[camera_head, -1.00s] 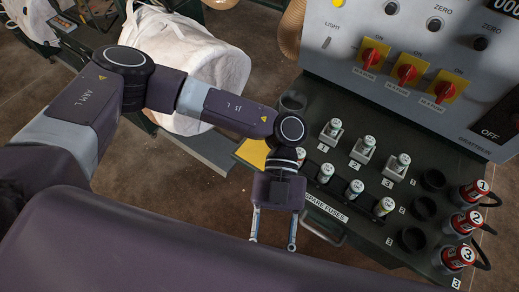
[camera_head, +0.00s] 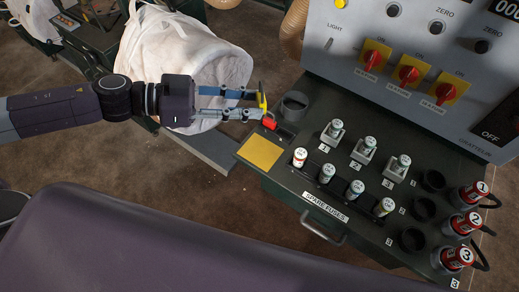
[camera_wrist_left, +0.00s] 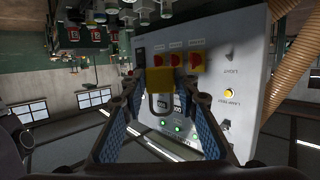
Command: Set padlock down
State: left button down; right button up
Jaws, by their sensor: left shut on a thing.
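My left gripper (camera_head: 263,104) comes in from the left, with its fingers pointing right at the console's left back corner. It is shut on a yellow padlock (camera_head: 263,101), which shows as a narrow yellow piece at the fingertips. In the left wrist view, the padlock's yellow body (camera_wrist_left: 158,80) sits at the fingertips, its U-shaped shackle toward the palm. A small red piece (camera_head: 269,122) is beside the lower fingertip; I cannot tell whether it belongs to the padlock. A bare yellow square (camera_head: 262,151) is on the console top, below the gripper in the picture. My right gripper is out of view.
The dark console (camera_head: 300,190) bears several fuses, a round cup (camera_head: 294,105) right of the gripper and red plugs (camera_head: 475,190) at the right. The switch panel (camera_head: 420,60) rises behind. A white bulk bag (camera_head: 195,60) hangs behind my gripper.

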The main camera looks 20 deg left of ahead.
pick_arm(q)
jog(key=b, duration=0.1)
send_over(249, 155)
notch_tip(249, 155, down, 15)
jog(key=shift+d, duration=0.1)
notch_tip(249, 155, down, 5)
jog(key=shift+r, duration=0.1)
jog(key=c, duration=1.5)
grip_release()
